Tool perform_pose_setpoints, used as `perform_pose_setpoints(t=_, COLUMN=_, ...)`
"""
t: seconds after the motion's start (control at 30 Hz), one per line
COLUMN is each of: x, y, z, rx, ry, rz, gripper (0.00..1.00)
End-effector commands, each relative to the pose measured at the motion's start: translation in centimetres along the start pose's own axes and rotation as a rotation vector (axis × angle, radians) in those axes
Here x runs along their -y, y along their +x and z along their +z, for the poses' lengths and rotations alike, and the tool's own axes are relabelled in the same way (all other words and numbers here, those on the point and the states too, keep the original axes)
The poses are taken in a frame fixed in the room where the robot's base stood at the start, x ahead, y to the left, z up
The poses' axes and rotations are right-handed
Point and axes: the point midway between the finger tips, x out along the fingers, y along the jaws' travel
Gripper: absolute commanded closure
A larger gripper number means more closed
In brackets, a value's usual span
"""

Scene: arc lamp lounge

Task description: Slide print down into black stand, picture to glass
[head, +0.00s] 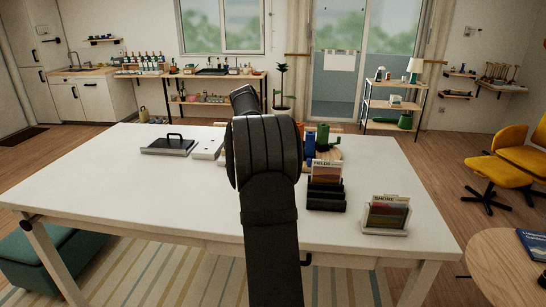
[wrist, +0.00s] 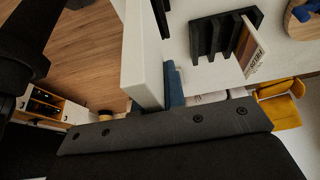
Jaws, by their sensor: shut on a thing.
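The black slotted stand (head: 325,204) is on the right part of the white table, and a print marked FIELDS (head: 326,172) stands in its rear part. In the wrist view the black stand (wrist: 207,40) shows its upright ribs, with a lettered print (wrist: 251,50) at its right end. My gripper (wrist: 165,135) shows as a dark part with screws across the bottom of the wrist view, shut. The print in its jaws cannot be made out. In the head view my dark arm hides the gripper.
A pale holder (head: 386,230) with a print marked SHORE (head: 387,211) stands near the front right of the white table (head: 130,195). A dark tray with a handle (head: 168,146) is at the back left. Blue and green items (head: 322,135) stand behind the stand. The left tabletop is clear.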

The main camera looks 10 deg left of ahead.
Motion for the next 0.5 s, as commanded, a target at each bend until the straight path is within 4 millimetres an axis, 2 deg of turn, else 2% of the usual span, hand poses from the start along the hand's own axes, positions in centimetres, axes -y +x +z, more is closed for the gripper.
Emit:
perform_pose_setpoints(t=0.23, x=0.0, y=2.0, z=0.8, rx=-0.001, ry=-0.001, rz=0.002, gripper=1.0)
perform_pose_setpoints(t=0.5, x=0.0, y=2.8, z=1.2, rx=0.0, ry=0.0, rz=0.0, gripper=1.0)
